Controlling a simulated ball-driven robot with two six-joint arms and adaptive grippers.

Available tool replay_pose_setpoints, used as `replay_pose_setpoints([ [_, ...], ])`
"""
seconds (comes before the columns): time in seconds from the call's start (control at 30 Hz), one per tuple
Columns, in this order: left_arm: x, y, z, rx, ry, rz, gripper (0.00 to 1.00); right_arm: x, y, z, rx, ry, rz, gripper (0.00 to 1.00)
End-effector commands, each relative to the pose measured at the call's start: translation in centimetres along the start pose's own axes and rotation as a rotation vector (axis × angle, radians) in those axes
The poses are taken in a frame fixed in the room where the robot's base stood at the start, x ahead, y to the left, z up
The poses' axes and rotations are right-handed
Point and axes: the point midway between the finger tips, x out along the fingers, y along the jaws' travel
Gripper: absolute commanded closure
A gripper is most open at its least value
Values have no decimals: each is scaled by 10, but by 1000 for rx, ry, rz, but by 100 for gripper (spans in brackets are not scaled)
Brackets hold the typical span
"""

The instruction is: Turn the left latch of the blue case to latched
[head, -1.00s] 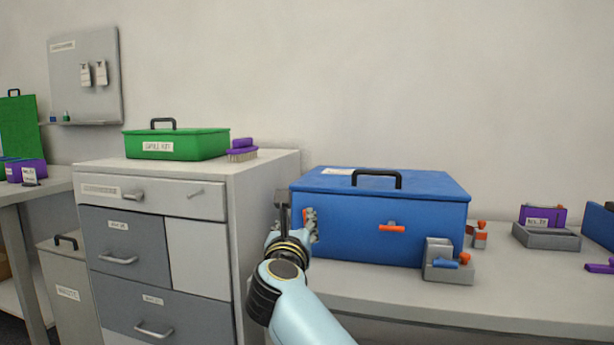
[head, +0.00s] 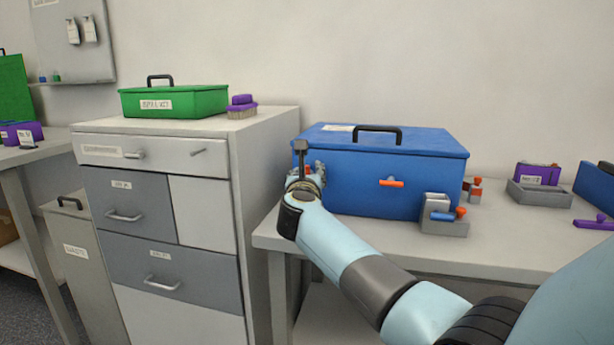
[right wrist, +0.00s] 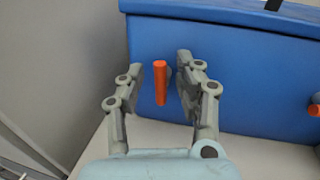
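The blue case (head: 385,165) stands shut on the bench, with a black handle on its lid. Its left latch (right wrist: 160,83) has an orange handle that stands upright in the right wrist view; in the head view my gripper hides it. The right latch (head: 392,183) has its orange handle lying level and is partly seen at the edge of the right wrist view (right wrist: 315,110). My right gripper (head: 311,172) is at the case's left front. Its fingers are open on both sides of the left latch's handle (right wrist: 160,72), with visible gaps. My left gripper is not in view.
A grey block with blue and orange parts (head: 444,222) stands before the case's right side. A grey tray (head: 540,195) is farther right. A drawer cabinet (head: 270,155) stands left of the bench, with a green spill kit (head: 175,101) on top.

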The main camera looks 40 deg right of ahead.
Motion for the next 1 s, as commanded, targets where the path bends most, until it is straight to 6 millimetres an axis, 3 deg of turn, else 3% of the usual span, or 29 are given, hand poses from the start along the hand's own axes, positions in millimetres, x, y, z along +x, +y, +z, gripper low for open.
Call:
replay_pose_setpoints([
  [0.2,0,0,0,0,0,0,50,0,0,0,0,0,0,65],
  [0.5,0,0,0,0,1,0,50,0,1,0,0,0,1,100],
  [0.67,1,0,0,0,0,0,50,0,1,0,5,-1,2,100],
  [0.87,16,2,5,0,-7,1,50,0,0,-4,95,-19,1,100],
  [1.0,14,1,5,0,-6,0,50,0,0,0,104,-19,1,100],
])
